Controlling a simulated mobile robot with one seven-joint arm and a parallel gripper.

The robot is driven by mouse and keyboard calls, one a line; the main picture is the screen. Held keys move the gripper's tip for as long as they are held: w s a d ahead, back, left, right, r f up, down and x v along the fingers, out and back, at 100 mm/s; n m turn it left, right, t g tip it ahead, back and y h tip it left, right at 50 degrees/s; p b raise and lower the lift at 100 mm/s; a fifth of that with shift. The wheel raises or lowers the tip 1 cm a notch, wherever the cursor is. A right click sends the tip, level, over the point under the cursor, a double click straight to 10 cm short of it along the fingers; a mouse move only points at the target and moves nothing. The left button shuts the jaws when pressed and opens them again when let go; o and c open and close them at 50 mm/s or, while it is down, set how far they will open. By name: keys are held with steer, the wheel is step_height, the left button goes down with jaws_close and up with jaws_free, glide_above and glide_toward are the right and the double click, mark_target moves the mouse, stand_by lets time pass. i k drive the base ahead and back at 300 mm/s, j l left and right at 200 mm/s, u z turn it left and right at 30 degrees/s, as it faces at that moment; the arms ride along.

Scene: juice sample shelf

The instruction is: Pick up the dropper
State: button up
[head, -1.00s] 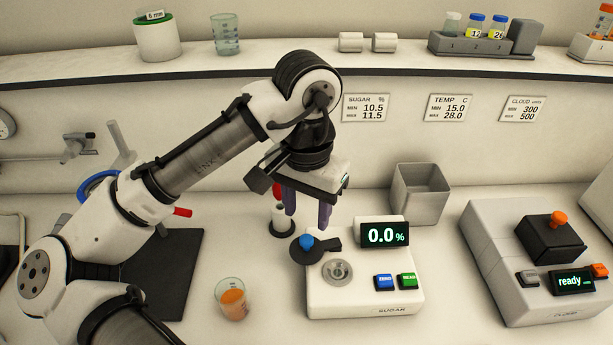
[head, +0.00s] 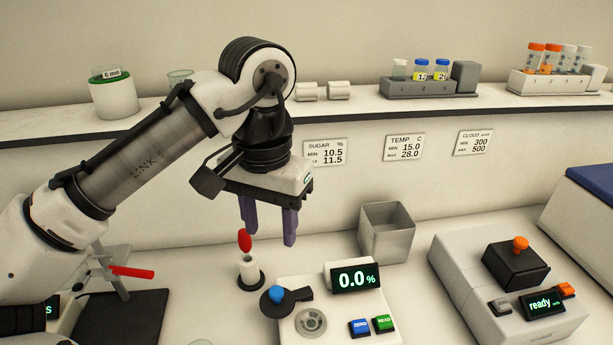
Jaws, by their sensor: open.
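The dropper (head: 244,240) shows as a red bulb standing upright out of a small white holder with a dark base (head: 248,270) on the bench. The holder hides its lower part. My gripper (head: 270,236) points downward with two purple fingers apart and nothing between them. Its left finger is close to the bulb in the picture, and the bulb shows just left of and below that fingertip. I cannot tell the gap in depth.
The sugar meter (head: 343,314), reading 0.0%, stands just right of the holder, its blue-knobbed lid open. A grey open bin (head: 387,231) is behind it, the cloud meter (head: 478,300) further right. A red-handled device (head: 132,272) is at left.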

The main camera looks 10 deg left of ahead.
mark_target(244, 239)
steer(key=k+l, duration=0.2)
steer(key=k, duration=0.3)
steer(key=k+l, duration=0.2)
steer(key=k, duration=0.25)
